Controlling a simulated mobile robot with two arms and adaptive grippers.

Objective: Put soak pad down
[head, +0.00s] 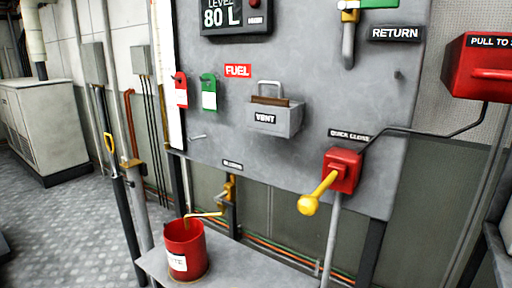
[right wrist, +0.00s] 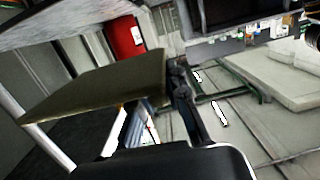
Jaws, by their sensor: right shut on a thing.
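A flat olive-brown slab, which looks like the soak pad (right wrist: 95,95), fills the left middle of the right wrist view. My right gripper (right wrist: 172,92) is shut on the slab's edge, with a dark finger at its right end. The slab is tilted in that picture. How much of it the fingers cover is hidden. Neither the slab nor my grippers show in the head view. My left gripper is in neither view.
In the head view a red bucket (head: 185,252) stands on a grey bench (head: 215,275), below a brass tap (head: 229,188). Above are a grey panel (head: 300,70), a vent box (head: 275,118) and a red valve with yellow handle (head: 342,170). Open floor (head: 60,215) lies left.

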